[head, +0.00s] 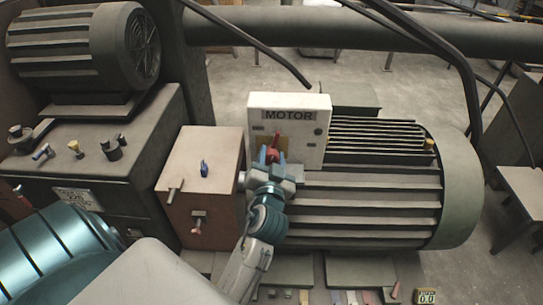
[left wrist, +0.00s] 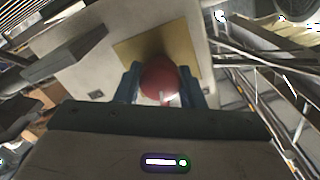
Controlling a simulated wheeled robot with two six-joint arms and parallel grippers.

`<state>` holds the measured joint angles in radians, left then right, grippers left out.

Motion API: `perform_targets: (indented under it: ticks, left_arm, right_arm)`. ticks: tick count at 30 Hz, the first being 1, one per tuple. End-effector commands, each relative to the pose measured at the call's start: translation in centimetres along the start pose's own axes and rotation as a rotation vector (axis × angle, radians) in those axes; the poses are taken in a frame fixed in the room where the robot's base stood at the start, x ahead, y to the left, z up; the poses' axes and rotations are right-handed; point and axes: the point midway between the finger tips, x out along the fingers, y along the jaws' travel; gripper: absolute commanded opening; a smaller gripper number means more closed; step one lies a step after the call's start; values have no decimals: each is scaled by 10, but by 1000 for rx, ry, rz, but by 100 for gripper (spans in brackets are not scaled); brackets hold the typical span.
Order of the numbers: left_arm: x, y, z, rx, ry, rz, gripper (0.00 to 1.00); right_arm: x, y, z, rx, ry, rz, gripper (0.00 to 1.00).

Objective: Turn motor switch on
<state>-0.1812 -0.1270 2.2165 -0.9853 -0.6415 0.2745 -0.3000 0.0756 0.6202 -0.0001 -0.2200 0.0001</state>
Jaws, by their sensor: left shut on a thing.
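The white motor switch box (head: 308,106) carries a "MOTOR" label and sits on the green finned motor (head: 370,200). Its red switch handle (head: 275,143) stands on a yellow plate on the box face. My left gripper (head: 268,158) is at the handle from below, its blue fingers on either side. In the left wrist view, the red handle (left wrist: 159,78) is between the two blue fingers (left wrist: 160,88), in front of the yellow plate (left wrist: 184,44). The gripper is shut on the handle. The fingers partly hide the handle and plate. My right gripper is not in view.
A brown box (head: 202,160) with a blue knob and small valves stands left of the switch box. A second motor (head: 80,48) sits on a dark cabinet at upper left. Black cables (head: 440,50) and a thick pipe (head: 350,27) cross behind the motor.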

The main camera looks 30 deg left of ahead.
Motion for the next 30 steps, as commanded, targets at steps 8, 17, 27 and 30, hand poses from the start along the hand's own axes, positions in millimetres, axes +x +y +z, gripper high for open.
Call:
perform_targets:
  ticks: [8, 17, 27, 30]
  left_arm:
    - [0, -1, -2, 263, 0, -1, 13]
    - [0, -2, -3, 549, 1, -2, 13]
    - [1, -2, -4, 871, 2, -3, 13]
    - [1, -2, -4, 963, 2, -3, 13]
  right_arm:
    - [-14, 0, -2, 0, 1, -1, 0]
    - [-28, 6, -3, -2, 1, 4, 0]
    - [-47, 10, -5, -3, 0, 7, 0]
    - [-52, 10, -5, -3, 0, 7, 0]
